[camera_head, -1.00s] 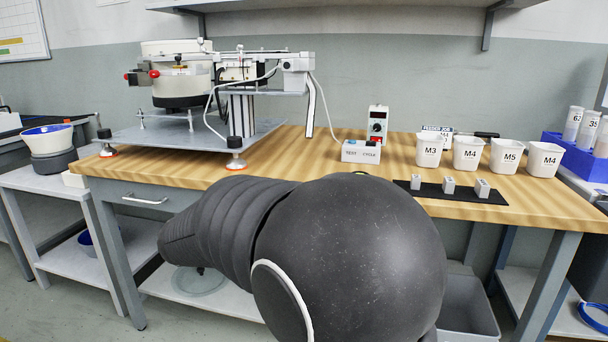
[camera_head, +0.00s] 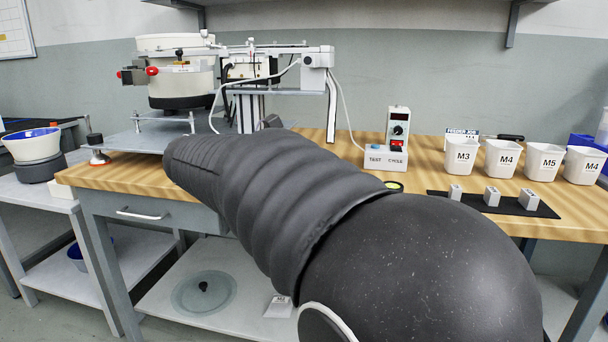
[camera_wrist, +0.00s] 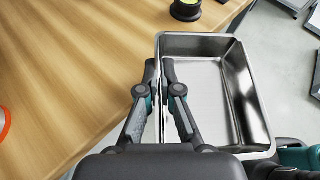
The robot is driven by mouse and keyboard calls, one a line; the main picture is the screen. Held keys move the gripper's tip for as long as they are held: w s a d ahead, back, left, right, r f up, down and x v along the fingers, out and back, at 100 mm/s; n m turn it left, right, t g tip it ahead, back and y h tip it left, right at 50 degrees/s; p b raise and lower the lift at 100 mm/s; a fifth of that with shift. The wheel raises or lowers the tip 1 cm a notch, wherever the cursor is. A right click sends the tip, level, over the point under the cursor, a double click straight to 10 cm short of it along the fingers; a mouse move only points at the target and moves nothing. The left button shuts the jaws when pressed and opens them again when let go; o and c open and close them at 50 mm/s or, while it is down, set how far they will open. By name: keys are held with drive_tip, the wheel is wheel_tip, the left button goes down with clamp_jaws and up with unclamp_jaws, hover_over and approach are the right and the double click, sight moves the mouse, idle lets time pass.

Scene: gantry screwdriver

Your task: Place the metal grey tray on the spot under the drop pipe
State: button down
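The metal grey tray (camera_wrist: 241,95) shows in the wrist view as a shiny, empty rectangular pan. My gripper (camera_wrist: 161,70) has its two fingers closed on either side of the tray's left wall. The tray is beside the wooden table's edge, over the floor. In the head view my arm hides the gripper and tray. A pale pipe (camera_head: 331,108), apparently the drop pipe, hangs from the right end of the gantry machine (camera_head: 318,57) toward the tabletop. The spot under it is partly hidden by my arm.
The wooden table (camera_head: 440,170) holds a test-cycle box (camera_head: 386,160), several white cups (camera_head: 502,158) and a black mat with small blocks. A black round item with a yellow-green top (camera_wrist: 186,9) is near the table edge. Bare wood lies left of the tray.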

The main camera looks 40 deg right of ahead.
drive_tip(key=w+d, duration=0.5)
drive_tip(key=w+d+b, duration=0.1)
drive_tip(key=w+d, duration=0.4)
drive_tip(key=d, duration=0.1)
drive_tip(key=shift+w+d, duration=0.25)
drive_tip(key=shift+w, duration=0.1)
drive_tip(key=shift+w+d+f+b, duration=0.5)
drive_tip(key=shift+w+d+f, duration=0.3)
drive_tip(key=shift+w+d, duration=0.25)
drive_tip(key=shift+s+f, duration=0.1)
drive_tip(key=shift+f, duration=0.1)
drive_tip(key=c, duration=1.3)
unclamp_jaws()
drive_tip(key=shift+r, duration=0.2)
drive_tip(key=p+v, duration=0.2)
drive_tip(key=v, duration=1)
drive_tip(key=shift+p, duration=0.35)
